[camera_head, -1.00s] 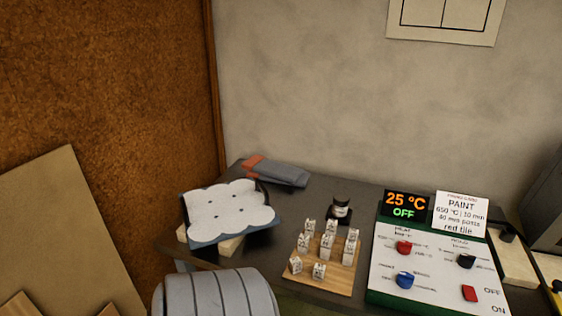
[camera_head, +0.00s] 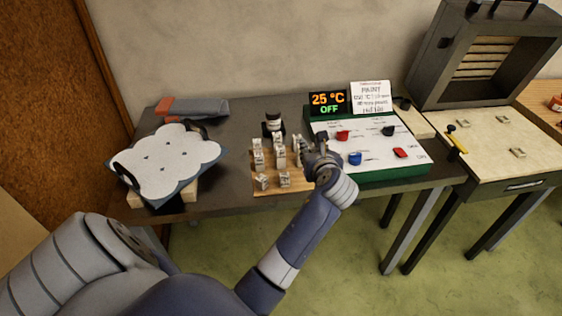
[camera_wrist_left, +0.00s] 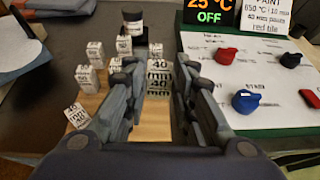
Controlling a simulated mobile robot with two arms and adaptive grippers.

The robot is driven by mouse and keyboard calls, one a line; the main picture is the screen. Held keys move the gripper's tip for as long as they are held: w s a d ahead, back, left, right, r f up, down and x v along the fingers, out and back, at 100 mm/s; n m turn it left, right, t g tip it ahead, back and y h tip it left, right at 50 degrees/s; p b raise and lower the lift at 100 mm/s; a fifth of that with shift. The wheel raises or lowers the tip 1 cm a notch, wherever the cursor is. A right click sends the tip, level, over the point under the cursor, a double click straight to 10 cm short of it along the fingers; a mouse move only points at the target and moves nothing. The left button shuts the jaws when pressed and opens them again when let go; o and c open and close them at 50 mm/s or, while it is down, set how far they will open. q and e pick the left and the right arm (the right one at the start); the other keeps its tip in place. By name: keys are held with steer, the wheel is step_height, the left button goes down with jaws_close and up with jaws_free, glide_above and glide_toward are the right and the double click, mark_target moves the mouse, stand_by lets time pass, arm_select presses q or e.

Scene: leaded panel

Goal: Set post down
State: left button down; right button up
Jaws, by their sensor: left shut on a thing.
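My left gripper (camera_head: 308,148) is over the right side of the wooden board (camera_head: 262,188). In the left wrist view its two fingers (camera_wrist_left: 156,88) are shut on a white post marked 40 mm (camera_wrist_left: 158,72). The fingers hide part of the held post, and I cannot tell whether its foot touches the board. Several other white posts (camera_head: 258,158) stand on the board to the left of the gripper. They also show in the left wrist view (camera_wrist_left: 88,78), close to the left finger. My right gripper is not in view.
A control box (camera_head: 375,150) with red, blue and black knobs stands just right of the board. A dark jar (camera_head: 273,125) stands behind the posts. A white cloud-shaped pad (camera_head: 168,160) lies at the left. A kiln (camera_head: 490,60) is at the back right.

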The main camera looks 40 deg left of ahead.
arm_select(q)
steer(key=shift+w+f, duration=0.25)
steer(key=shift+f, duration=0.3)
step_height(320, 180, down, 6)
steer(key=shift+a+r, duration=0.1)
steer(key=shift+r, duration=0.15)
step_height(320, 180, down, 3)
steer(key=shift+s, duration=0.1)
steer(key=shift+f, duration=0.55)
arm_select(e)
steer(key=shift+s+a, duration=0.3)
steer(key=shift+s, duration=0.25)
